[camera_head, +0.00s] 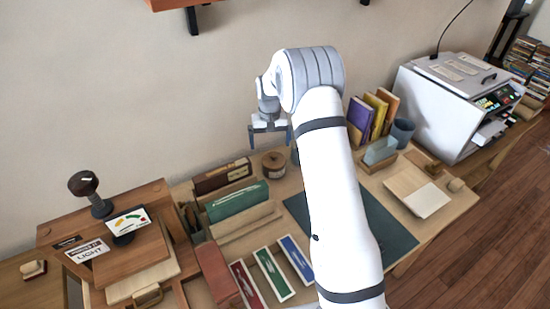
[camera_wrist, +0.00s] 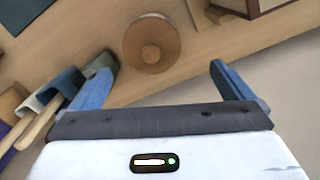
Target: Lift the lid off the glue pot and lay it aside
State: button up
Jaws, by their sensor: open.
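The glue pot (camera_head: 274,171) is a small round wooden pot with a lid on it. It stands on the wooden table near the wall, left of the dark mat. The round lid with its small centre knob (camera_wrist: 151,54) shows from above in the wrist view. My gripper (camera_head: 268,130) is above the pot, pointing down, with clear space between them. In the wrist view my gripper (camera_wrist: 168,72) has its blue fingers wide apart and nothing between them; the pot lies just past the fingertips.
Brushes with wooden handles in a holder (camera_wrist: 60,88) are close to one finger in the wrist view. A dark green mat (camera_head: 385,225) covers the middle of the table. A brown box (camera_head: 222,176) and green book (camera_head: 237,201) stand left of the pot. Upright books (camera_head: 372,115) stand right.

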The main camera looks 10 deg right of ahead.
aim_at(274, 155)
jog(key=f+b, duration=0.1)
jog(key=f, duration=0.1)
jog(key=f+b, duration=0.1)
jog(key=f, duration=0.1)
jog(key=d+f+b, duration=0.1)
jog(key=f, duration=0.2)
jog(key=shift+s+d, duration=0.1)
jog(key=shift+r, duration=0.1)
jog(key=shift+c, duration=0.4)
jog(key=c, duration=0.9)
jog(key=shift+o, duration=0.2)
jog(key=shift+r, duration=0.15)
